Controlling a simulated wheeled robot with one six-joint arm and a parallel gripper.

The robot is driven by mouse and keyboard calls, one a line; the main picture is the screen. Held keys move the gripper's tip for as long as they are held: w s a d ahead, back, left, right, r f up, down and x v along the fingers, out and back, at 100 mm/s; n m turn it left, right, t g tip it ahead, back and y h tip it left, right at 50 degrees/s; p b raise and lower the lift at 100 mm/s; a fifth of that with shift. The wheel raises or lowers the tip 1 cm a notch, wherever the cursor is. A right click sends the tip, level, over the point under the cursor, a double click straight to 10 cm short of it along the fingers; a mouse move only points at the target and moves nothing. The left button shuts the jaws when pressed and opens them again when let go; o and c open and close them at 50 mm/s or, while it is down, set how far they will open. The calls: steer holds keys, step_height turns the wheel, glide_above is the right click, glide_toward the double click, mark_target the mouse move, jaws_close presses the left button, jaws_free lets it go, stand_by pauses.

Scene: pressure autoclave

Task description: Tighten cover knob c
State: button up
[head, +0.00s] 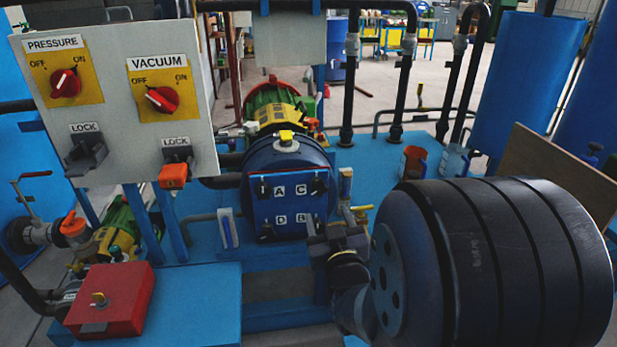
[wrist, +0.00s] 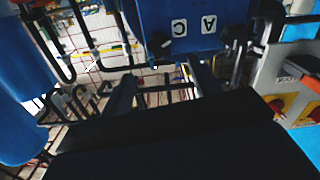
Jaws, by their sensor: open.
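The blue square cover (head: 289,205) is on the front of the round blue vessel, with white labels A, C, D and B. Knob c (head: 318,185) is the dark knob at its upper right corner, beside label C. In the wrist view the cover (wrist: 205,42) appears upside down, and a dark knob (wrist: 158,41) shows beside C. My gripper (head: 335,232) is open and empty, in front of the cover's lower right corner, lower than knob c. It partly hides the knob near B. In the wrist view the fingers (wrist: 163,82) are spread below the C side, apart from the knob.
A control panel (head: 115,95) with red switches stands at left. A red box (head: 110,298) is at front left. A yellow-handled valve (head: 361,211) is just right of my gripper.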

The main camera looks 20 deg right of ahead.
mark_target(319, 189)
steer(key=x, duration=1)
steer(key=shift+w, duration=0.3)
steer(key=c, duration=1)
steer(key=shift+f, duration=0.1)
